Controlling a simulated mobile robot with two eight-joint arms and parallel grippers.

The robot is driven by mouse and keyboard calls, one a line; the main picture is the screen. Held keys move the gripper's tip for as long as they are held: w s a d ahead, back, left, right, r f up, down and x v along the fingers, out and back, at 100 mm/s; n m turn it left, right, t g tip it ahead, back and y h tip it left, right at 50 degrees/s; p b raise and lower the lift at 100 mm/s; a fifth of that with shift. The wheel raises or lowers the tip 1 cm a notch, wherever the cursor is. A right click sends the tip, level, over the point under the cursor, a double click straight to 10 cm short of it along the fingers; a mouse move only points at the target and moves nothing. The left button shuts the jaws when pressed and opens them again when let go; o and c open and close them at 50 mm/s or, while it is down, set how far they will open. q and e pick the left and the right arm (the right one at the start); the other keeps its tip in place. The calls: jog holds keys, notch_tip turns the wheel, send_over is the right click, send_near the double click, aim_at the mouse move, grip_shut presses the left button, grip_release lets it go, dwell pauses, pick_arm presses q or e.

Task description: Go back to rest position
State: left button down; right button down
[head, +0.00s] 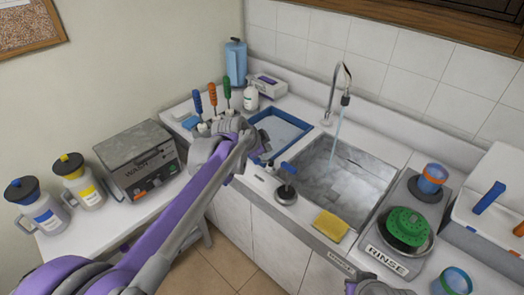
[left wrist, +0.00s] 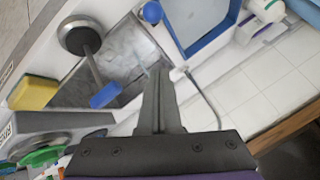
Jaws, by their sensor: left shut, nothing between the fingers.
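My left arm reaches in from the lower left of the head view. Its gripper (head: 264,153) is over the counter, in front of the blue-rimmed tray (head: 299,150) and left of the sink (head: 372,190). In the left wrist view the gripper's fingers (left wrist: 159,75) are together with nothing between them, and the sink (left wrist: 115,62) lies behind them. A grey and purple part, apparently of my right arm, shows at the bottom edge of the head view; no right fingertips show.
Water runs from the faucet (head: 339,92). A blue-handled tool (head: 287,193) and yellow sponge (head: 331,225) are at the sink's front edge. Several coloured-handled tools stand behind my left wrist. The WASH box (head: 140,160) and two jugs (head: 40,208) are left; the RINSE unit (head: 385,262) is right.

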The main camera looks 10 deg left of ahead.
pick_arm(q)
jog(key=s+a+f+v, duration=0.1)
jog(key=v, duration=0.7)
jog(key=shift+s, duration=0.3)
jog(key=s+a+f+n+y, duration=0.1)
jog(key=s+f+n, duration=0.3)
jog(key=s, duration=0.5)
jog(key=s+a+f+n+g+y, duration=0.1)
jog(key=s+a+f+n, duration=0.3)
jog(key=s, duration=0.5)
jog(key=s+a+f+n+g+y, duration=0.1)
jog(key=s+a+f+n, duration=0.1)
jog(key=s+f+n, duration=0.3)
jog(key=s+f, duration=0.3)
jog(key=s, duration=0.1)
jog(key=shift+s+a+y, duration=0.3)
jog(key=shift+a+y, duration=0.1)
jog(key=shift+w+d, duration=0.1)
jog(key=shift+d, duration=0.05)
